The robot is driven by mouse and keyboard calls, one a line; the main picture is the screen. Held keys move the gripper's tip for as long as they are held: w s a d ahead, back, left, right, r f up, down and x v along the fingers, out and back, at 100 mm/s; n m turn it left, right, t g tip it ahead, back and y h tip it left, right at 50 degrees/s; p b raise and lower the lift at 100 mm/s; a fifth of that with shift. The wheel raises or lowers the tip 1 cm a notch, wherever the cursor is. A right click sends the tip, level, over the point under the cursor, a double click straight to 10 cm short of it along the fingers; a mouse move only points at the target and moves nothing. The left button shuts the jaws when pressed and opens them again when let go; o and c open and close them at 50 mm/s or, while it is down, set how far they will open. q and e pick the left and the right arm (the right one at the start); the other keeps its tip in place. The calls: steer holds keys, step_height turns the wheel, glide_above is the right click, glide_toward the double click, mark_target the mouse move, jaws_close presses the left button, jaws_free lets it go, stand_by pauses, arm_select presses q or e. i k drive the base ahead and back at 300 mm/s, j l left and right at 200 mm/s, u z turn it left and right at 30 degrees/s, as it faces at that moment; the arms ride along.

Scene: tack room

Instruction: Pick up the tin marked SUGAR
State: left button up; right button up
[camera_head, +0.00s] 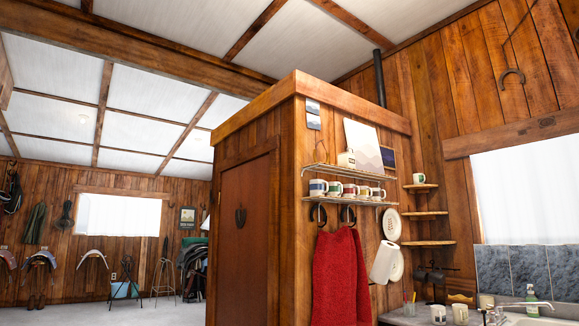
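I cannot make out a tin marked SUGAR in the head view. A small pale container (346,159) sits on the upper wire shelf (322,171) on the wooden partition; any marking on it is too small to read. Neither of my grippers shows in this view.
Several mugs (334,189) stand on the lower shelf. A red cloth (341,280) hangs below it beside a paper roll (384,262). Corner shelves (424,215) and a counter with cups (438,314), soap bottle (531,299) and tap (519,306) are right. Floor (150,311) shows open left of the door (245,240).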

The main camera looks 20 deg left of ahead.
mark_target(346, 160)
steer(key=u, duration=0.45)
steer(key=i+u, duration=0.1)
steer(key=i, duration=0.4)
steer(key=i+l+u, duration=0.1)
steer(key=i, duration=0.4)
steer(key=i+l+u, duration=0.1)
steer(key=i, duration=0.4)
steer(key=i+l+u, duration=0.1)
steer(key=i, duration=0.4)
steer(key=i+l+u, duration=0.1)
steer(key=i+l, duration=0.15)
steer(key=i, duration=0.25)
